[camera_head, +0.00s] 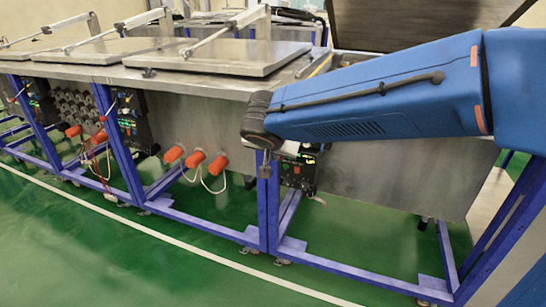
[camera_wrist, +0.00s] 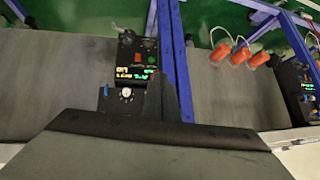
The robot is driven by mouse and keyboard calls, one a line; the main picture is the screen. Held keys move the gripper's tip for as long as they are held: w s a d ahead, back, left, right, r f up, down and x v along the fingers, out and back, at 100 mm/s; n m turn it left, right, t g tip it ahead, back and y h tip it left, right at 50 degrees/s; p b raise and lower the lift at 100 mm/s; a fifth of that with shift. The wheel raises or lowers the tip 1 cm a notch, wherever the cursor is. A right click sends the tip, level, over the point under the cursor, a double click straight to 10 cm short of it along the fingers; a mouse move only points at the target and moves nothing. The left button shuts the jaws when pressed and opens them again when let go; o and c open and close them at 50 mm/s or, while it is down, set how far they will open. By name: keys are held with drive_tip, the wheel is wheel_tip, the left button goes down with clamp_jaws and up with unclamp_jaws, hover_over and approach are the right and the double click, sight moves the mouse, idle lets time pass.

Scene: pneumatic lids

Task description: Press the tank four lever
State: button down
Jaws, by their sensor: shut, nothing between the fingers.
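My gripper (camera_head: 265,167) hangs at the end of my blue arm, in front of the blue frame post beside a control box (camera_head: 298,172). It is shut and holds nothing. In the wrist view the control box (camera_wrist: 138,58) shows green lit digits, a round white dial (camera_wrist: 126,93) and a small blue part (camera_wrist: 106,91). The dark fingers of my gripper (camera_wrist: 168,98) show just right of the dial; I cannot tell whether they touch the box. I cannot make out for sure which part is the tank four lever. The tank above this box has its lid (camera_head: 420,22) raised.
Closed steel lids (camera_head: 230,56) cover the tanks to the left. Orange plugs (camera_head: 196,158) with white cables stick out of the front panel, and another control box (camera_head: 135,120) sits further left. Blue frame legs stand on the green floor, which is open in front.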

drive_tip(key=s+a+r, duration=0.1)
drive_tip(key=s, duration=0.8)
drive_tip(key=shift+a+r, duration=0.2)
drive_tip(key=shift+r, duration=0.2)
drive_tip(key=s+d+f+n+g+h, duration=0.1)
drive_tip(key=s+d+f+g, duration=0.1)
drive_tip(key=d, duration=0.9)
drive_tip(key=s+d+f+g, duration=0.1)
drive_tip(key=s+d, duration=0.2)
drive_tip(key=d, duration=0.7)
drive_tip(key=s+d+f+n, duration=0.1)
drive_tip(key=s+d+f, duration=0.2)
drive_tip(key=s+d, duration=0.2)
drive_tip(key=s+d+f+n+g+y, duration=0.1)
drive_tip(key=s+d+f, duration=0.1)
drive_tip(key=s+d, duration=0.3)
drive_tip(key=s, duration=0.3)
drive_tip(key=shift+d+f+y, duration=0.25)
drive_tip(key=shift+f+y, duration=0.05)
drive_tip(key=shift+f, duration=0.1)
